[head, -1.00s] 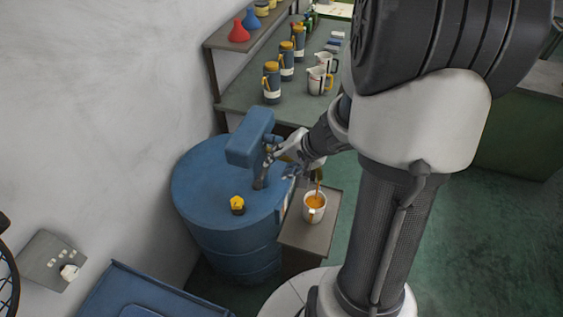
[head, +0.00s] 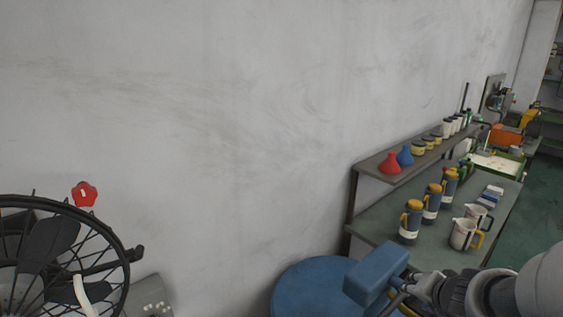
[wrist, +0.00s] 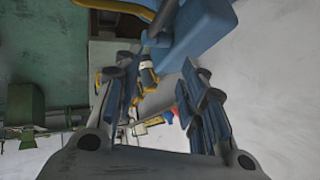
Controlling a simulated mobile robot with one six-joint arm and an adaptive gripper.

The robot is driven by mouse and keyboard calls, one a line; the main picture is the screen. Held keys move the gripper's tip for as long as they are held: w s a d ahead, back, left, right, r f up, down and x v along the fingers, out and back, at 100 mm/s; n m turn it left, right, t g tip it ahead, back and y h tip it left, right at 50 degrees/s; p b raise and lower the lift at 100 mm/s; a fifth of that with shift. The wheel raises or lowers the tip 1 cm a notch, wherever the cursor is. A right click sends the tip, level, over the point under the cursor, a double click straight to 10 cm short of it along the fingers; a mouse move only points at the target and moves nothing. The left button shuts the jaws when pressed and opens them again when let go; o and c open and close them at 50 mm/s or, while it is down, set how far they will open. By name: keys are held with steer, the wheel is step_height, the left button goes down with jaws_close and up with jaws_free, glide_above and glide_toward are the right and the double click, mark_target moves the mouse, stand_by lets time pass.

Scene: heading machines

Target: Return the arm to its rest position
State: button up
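My gripper (head: 408,288) is at the bottom right of the head view, close beside the blue pump head (head: 375,273). The pump head stands over a blue drum (head: 308,285), whose top is partly cut off by the frame. In the wrist view, my gripper (wrist: 160,85) has its two fingers spread wide with nothing held between them. The blue pump head (wrist: 203,28) and its dark rod show just beyond the fingertips. Most of my arm lies outside the head view.
A bench (head: 385,232) at right holds yellow-lidged jugs (head: 410,222) and white pitchers (head: 464,233). A shelf (head: 368,172) above it carries red (head: 390,163) and blue (head: 405,156) flasks.

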steer(key=s+a+f+n+g+y+b, duration=0.1)
steer(key=s+a+n+b, duration=0.3)
steer(key=s+a, duration=0.5)
steer(key=s+a+f+n+g+y+b, duration=0.1)
steer(key=s+a+f+n+g+b, duration=0.1)
steer(key=s+a+f+n+b, duration=0.2)
steer(key=s+a+n+b, duration=0.1)
steer(key=s+a+b, duration=0.2)
steer(key=s+a, duration=0.2)
steer(key=shift+s+f+g, duration=0.25)
steer(key=shift+s+g, duration=0.15)
steer(key=shift+s, duration=1)
steer(key=shift+c, duration=0.5)
steer(key=shift+d, duration=0.15)
